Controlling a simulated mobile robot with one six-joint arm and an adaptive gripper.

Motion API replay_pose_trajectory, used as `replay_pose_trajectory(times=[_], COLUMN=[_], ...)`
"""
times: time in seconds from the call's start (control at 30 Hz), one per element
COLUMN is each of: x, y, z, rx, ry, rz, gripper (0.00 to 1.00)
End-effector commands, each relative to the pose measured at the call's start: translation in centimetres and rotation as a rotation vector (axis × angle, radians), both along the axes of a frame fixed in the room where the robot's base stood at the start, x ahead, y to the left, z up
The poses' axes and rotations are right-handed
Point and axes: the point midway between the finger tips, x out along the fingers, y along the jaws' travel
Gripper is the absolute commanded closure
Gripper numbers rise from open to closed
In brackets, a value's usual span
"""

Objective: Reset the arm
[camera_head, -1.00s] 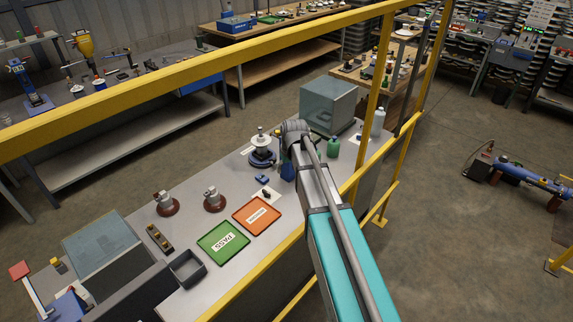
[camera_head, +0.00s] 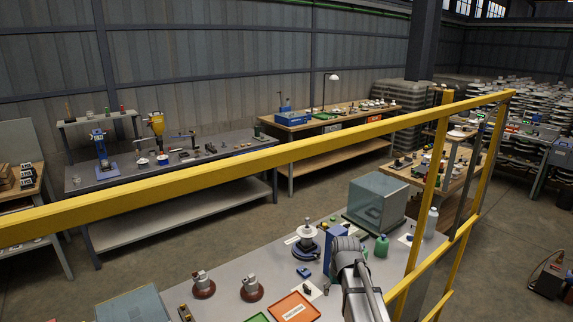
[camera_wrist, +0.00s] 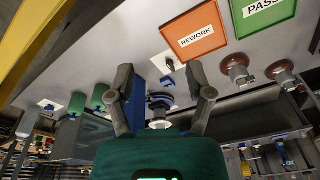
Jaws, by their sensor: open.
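My gripper (camera_wrist: 163,100) shows in the wrist view with its two dark fingers spread apart and nothing between them. Beyond the fingers is an insulator on a blue stand (camera_wrist: 160,103), partly hidden by my gripper's body. In the head view my arm reaches over the bench (camera_head: 236,274) from the lower right, and the fingers cannot be made out there. The white insulator on its blue stand (camera_head: 306,243) stands upright on the bench, left of my arm's end. A blue block (camera_head: 335,247) stands just behind my arm.
A yellow rail (camera_head: 250,158) crosses in front of the bench, with posts at the right.

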Motion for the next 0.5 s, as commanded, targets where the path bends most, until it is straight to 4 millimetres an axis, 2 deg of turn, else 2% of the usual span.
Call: replay_pose_trajectory(times=[0.03, 0.2, 0.33, 0.5], x=[-3.0, -9.4, -12.8, -14.5], y=[0.1, 0.1, 0.1, 0.1], z=[-1.0, -2.6, -3.2, -3.5], rx=[-0.004, -0.023, -0.034, -0.042], ry=[0.019, 0.08, 0.113, 0.134], rz=[-0.014, -0.067, -0.099, -0.117], gripper=[0.33, 0.33, 0.33, 0.33])
